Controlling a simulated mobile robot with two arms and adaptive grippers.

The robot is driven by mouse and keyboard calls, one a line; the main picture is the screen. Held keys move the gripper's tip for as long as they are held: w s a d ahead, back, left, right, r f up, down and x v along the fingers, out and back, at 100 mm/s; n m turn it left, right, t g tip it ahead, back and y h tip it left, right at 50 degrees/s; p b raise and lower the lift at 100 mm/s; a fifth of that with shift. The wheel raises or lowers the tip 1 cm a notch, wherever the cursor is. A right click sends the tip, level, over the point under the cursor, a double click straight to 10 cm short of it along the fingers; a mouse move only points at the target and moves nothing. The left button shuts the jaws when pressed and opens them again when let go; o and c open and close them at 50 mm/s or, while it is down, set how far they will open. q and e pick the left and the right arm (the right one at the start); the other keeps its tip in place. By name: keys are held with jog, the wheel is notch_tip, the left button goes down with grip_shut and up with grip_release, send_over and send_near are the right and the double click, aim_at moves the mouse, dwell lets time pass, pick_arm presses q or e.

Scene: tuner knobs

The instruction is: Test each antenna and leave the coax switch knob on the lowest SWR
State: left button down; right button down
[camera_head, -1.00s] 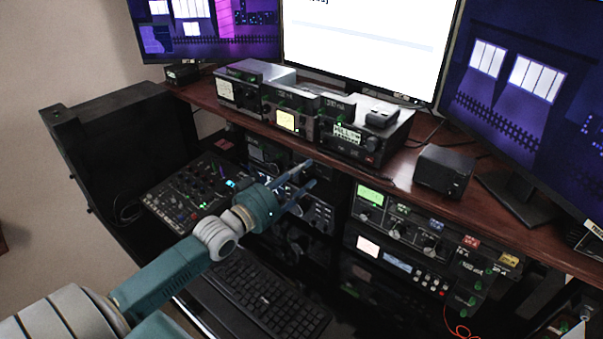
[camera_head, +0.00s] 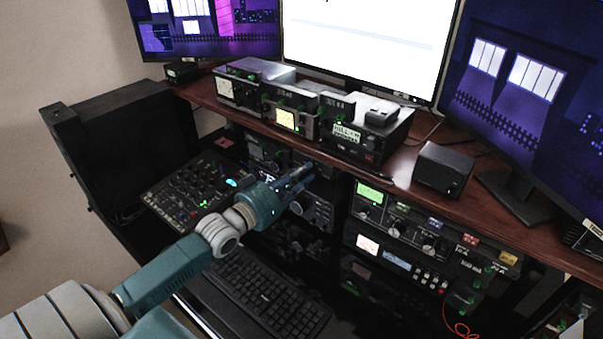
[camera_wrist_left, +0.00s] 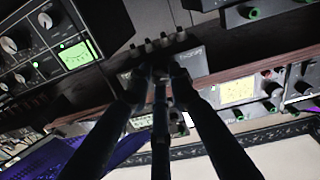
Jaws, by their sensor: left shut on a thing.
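My left gripper (camera_head: 305,174) reaches from the lower left to just under the desk's front edge, its fingers close together. In the left wrist view the gripper (camera_wrist_left: 161,78) has its fingertips on a small dark box (camera_wrist_left: 190,62) with several round stubs along one edge and pale lettering, which looks like the coax switch. The fingers are shut on its knob, which they hide, so its pointer setting cannot be read. A meter with a lit yellow face (camera_head: 286,119) stands on the desk; it also shows in the left wrist view (camera_wrist_left: 238,90). Its needle is too small to read.
The wooden desk edge (camera_head: 400,190) runs close above the gripper. Radio panels with knobs (camera_head: 400,225) are at the right below it. A small black box (camera_head: 443,168) stands on the desk.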

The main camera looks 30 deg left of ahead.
pick_arm(q)
jog(key=shift+w+r+m+p, duration=0.15)
jog(key=shift+m+p, duration=0.45)
jog(key=shift+m, duration=1.1)
jog(key=shift+s+r+m+p, duration=0.15)
jog(key=shift+m+p, duration=0.4)
jog(key=shift+m, duration=1.15)
jog(key=shift+w+r, duration=0.1)
jog(key=c, duration=1.6)
grip_release()
jog(key=shift+o, duration=0.2)
jog(key=shift+f, duration=0.25)
jog(key=s+a, duration=0.1)
jog(key=s, duration=1.1)
jog(key=shift+r, duration=0.2)
